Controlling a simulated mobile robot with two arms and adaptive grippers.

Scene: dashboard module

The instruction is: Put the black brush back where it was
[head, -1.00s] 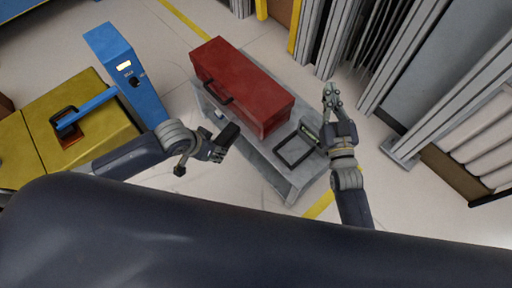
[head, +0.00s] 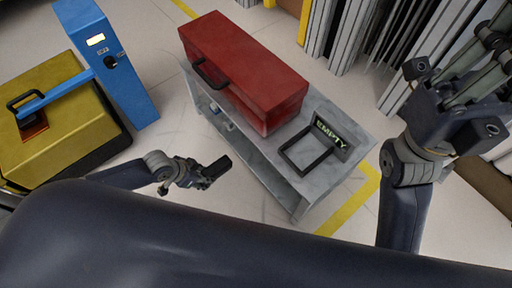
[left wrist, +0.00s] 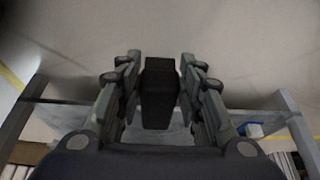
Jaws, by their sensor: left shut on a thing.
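My left gripper (head: 204,174) is shut on the black brush (head: 218,167), a dark block, in front of the grey bench's left part in the head view. In the left wrist view the brush (left wrist: 160,92) stands between the two fingers (left wrist: 160,80). The grey bench (head: 345,118) has a black square outline (head: 284,157) on its top with a small sign (head: 331,135) reading EMPTY beside it. My right gripper (head: 470,75) is large and close at the right edge, with its fingers apart and nothing seen between them.
A red toolbox (head: 245,65) covers the bench's left part. A small blue-and-white item (left wrist: 252,130) lies on a lower shelf. A yellow box (head: 60,135) and blue post (head: 105,55) stand left. Grey panels (head: 350,40) stand behind. Floor between post and bench is clear.

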